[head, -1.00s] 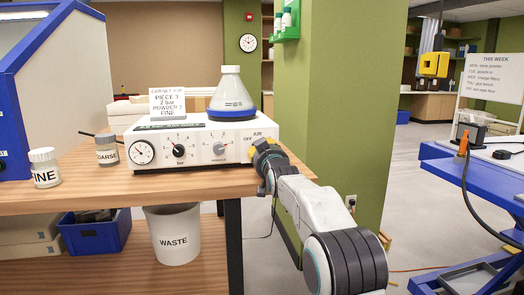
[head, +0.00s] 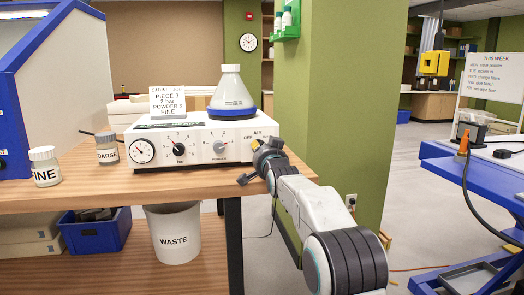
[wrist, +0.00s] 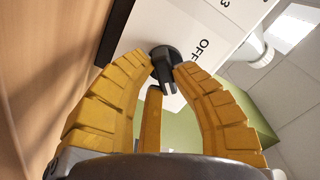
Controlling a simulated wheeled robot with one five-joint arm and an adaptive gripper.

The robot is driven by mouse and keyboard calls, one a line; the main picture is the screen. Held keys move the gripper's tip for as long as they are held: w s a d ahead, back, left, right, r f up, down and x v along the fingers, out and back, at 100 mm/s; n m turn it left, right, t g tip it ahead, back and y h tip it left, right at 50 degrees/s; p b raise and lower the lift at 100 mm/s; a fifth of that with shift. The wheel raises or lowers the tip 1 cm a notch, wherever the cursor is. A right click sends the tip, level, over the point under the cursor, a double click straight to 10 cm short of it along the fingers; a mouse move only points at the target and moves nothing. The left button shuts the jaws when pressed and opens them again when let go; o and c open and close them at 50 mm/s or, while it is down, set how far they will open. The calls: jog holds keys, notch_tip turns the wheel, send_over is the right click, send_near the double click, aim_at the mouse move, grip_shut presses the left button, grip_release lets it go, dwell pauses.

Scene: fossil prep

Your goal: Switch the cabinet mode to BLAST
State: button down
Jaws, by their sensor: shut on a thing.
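The white control box (head: 202,148) stands on the wooden bench in the head view, with OFF and AIR printed at its right end. No BLAST label can be read. My gripper (head: 257,152) is at that right end and covers the mode knob there. In the wrist view, the yellow fingers of my gripper (wrist: 157,66) are shut on a black knob (wrist: 165,68) on the white panel, with OFF beside it. The exact setting of the knob cannot be told. The blue and white cabinet (head: 50,85) is at the far left.
A pressure gauge (head: 142,151), a black bar knob (head: 179,149) and a grey selector (head: 219,147) are on the same panel. A cone-shaped bottle (head: 232,93) and a sign card (head: 175,102) stand on top. Jars FINE (head: 45,166) and COARSE (head: 107,150) stand left. A green pillar (head: 325,110) is behind my arm.

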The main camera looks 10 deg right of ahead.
jog(key=shift+m, duration=0.5)
jog(key=c, duration=1)
grip_release()
jog(key=shift+s+a, duration=0.1)
jog(key=shift+s, duration=5.85)
